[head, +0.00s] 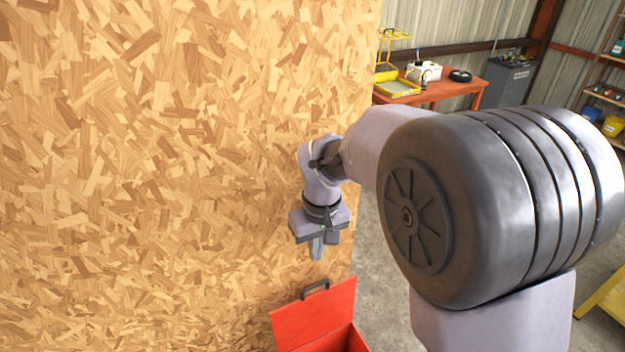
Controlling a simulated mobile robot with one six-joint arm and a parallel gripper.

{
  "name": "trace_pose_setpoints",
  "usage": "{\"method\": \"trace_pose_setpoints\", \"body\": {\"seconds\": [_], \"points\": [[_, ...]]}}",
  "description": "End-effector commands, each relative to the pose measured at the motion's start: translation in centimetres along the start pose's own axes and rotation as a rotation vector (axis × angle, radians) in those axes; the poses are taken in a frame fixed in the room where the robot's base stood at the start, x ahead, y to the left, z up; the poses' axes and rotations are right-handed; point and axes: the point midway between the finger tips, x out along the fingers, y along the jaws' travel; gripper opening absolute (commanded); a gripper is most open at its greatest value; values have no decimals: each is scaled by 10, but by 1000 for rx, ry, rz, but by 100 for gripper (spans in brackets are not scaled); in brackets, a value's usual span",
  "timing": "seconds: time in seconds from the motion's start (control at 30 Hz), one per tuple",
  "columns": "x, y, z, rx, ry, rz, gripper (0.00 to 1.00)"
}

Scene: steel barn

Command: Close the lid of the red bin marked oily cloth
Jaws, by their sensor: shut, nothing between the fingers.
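The red bin (345,341) stands at the bottom of the head view, low beside the chipboard wall. Its red lid (314,314) is raised and leans back toward the wall, with a dark handle (314,288) on its upper edge. Part of the bin is cut off by the bottom of the frame, and no oily cloth marking shows. My gripper (316,256) points down above the lid, shut and empty. It appears apart from the lid and handle.
The chipboard wall (180,150) fills the left side, close to my gripper. Behind my arm are an orange table (440,92) with items on it, a grey cabinet (512,80) and shelves (603,98) at right. Concrete floor (372,245) shows right of the wall.

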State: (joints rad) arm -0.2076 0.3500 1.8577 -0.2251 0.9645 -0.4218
Motion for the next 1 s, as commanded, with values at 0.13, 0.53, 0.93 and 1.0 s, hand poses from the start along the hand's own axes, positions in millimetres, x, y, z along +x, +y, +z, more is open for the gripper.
{"method": "trace_pose_setpoints", "body": {"seconds": [0.13,0.53,0.93,1.0], "points": [[16,-2,-10,-47,-29,3,0],[92,-2,-6,-44,-31,3,0],[114,-2,-6,-43,-27,3,0],[114,-2,-6,-43,-27,3,0]]}}
